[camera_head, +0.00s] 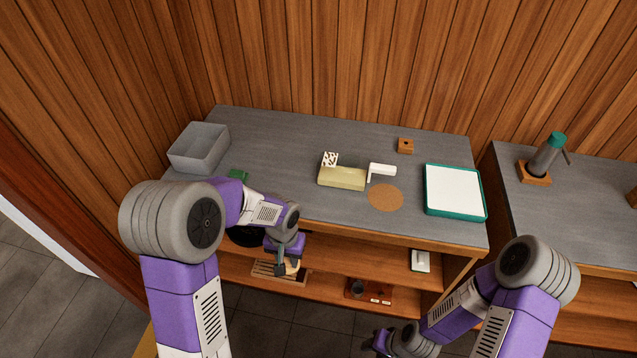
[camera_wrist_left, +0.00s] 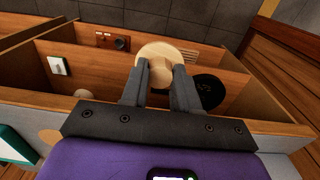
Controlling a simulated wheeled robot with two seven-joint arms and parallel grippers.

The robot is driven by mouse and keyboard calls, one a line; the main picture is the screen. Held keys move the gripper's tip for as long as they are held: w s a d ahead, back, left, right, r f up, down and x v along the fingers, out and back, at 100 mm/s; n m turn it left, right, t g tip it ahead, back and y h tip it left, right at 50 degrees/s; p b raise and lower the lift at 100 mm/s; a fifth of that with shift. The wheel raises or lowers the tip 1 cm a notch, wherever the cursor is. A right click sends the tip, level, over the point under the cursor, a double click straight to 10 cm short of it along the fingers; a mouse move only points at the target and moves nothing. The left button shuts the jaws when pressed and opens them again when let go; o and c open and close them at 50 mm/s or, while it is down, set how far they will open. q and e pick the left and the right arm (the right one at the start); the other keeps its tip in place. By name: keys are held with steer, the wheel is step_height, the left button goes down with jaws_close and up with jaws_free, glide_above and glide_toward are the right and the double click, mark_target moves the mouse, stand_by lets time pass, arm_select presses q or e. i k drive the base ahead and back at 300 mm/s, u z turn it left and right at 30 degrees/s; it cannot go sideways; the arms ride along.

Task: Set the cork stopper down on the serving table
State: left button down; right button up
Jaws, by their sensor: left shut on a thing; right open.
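My left gripper (camera_head: 284,262) is in front of the grey-topped table (camera_head: 290,135), beyond its front edge and over the shelf side. In the left wrist view its two dark fingers (camera_wrist_left: 160,85) are shut on a pale tan, round-topped piece, the cork stopper (camera_wrist_left: 157,58). In the head view the stopper is mostly hidden by the gripper. My right gripper (camera_head: 384,342) is low at the bottom of the head view, open, away from the table; I see nothing in it.
The tabletop holds a grey bin (camera_head: 199,148), a yellowish block (camera_head: 342,178), a white bracket (camera_head: 382,169), a round cork mat (camera_head: 385,198), a small wooden block (camera_head: 405,146) and a green-rimmed tray (camera_head: 454,190). Its back-middle is clear. A second table (camera_head: 590,210) stands right.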

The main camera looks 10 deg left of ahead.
mark_target(276, 186)
steer(key=k, duration=0.75)
steer(key=u, duration=0.8)
steer(key=i, duration=0.95)
steer(key=z, duration=0.4)
steer(key=i, duration=0.85)
steer(key=z, duration=0.85)
